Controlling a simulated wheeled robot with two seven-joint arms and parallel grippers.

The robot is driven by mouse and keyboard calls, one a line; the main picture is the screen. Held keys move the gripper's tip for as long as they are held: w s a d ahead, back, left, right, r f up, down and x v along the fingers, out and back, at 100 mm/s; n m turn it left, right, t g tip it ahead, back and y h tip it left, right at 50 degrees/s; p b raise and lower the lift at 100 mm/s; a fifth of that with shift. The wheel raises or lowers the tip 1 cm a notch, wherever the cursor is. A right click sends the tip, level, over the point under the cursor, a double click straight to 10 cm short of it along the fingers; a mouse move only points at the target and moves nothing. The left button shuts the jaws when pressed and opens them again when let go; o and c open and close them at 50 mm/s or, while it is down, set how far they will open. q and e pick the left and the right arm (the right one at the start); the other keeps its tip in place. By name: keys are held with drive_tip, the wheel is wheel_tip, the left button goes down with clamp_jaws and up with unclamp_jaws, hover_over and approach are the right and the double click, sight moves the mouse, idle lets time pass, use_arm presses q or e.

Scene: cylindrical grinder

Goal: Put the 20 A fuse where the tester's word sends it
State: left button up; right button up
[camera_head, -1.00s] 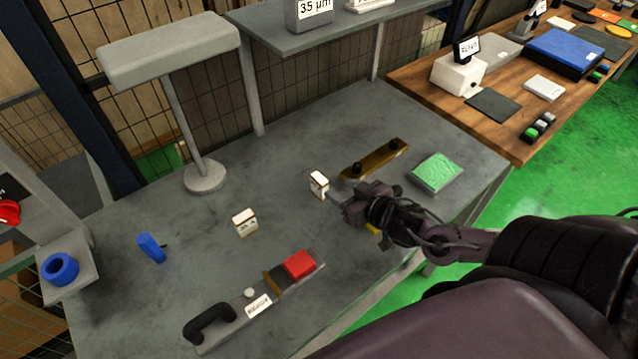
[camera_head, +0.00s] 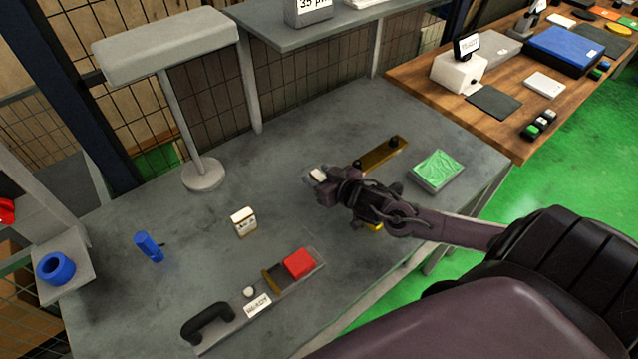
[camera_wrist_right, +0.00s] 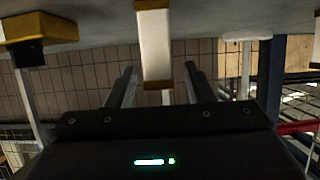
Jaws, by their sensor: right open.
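My right gripper (camera_head: 320,176) is open at a small white block with gold-brown ends (camera_head: 317,173) on the grey bench. In the right wrist view the block (camera_wrist_right: 154,50) stands between the two spread fingers (camera_wrist_right: 158,82), with a gap on each side. A similar white block with a small dark label (camera_head: 244,222) stands on the bench to the left. I cannot read either label, so I cannot tell which is the 20 A fuse. My left gripper is out of view.
A lamp (camera_head: 203,174) stands at the back left. A brass bar with black knobs (camera_head: 375,158) and a green-topped block (camera_head: 437,170) lie right. A blue item (camera_head: 149,247) and a blue ring (camera_head: 55,268) are left. The bench's middle is mostly clear.

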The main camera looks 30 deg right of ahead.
drive_tip(key=shift+w, duration=0.1)
clamp_jaws()
idle(0.3)
